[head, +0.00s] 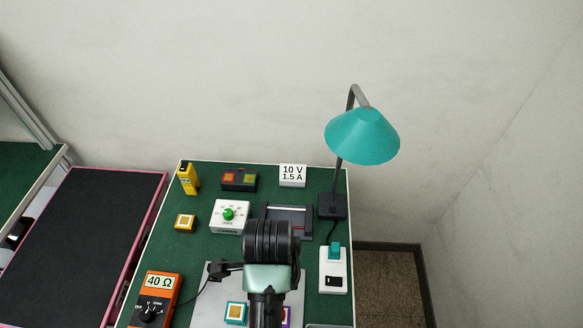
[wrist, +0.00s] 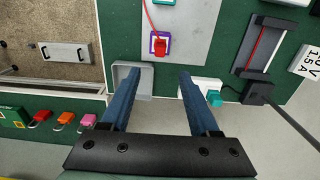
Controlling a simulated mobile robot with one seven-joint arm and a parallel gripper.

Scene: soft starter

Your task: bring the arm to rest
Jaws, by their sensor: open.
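My gripper (wrist: 159,72) shows in the wrist view with its two blue fingers wide apart and nothing between them. In the head view my arm (head: 268,278) covers the middle front of the green bench (head: 215,171), and the gripper itself is hidden. A red plug (wrist: 160,47) sits at a purple-framed socket on a grey plate (wrist: 190,40), ahead of the fingers.
A teal lamp (head: 362,135) stands at the bench's right back. A power strip (head: 333,282) is right of my arm, an orange meter (head: 158,290) left. A dial box (head: 230,216) and a slider device (head: 289,209) are close to the arm. The wall behind is bare.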

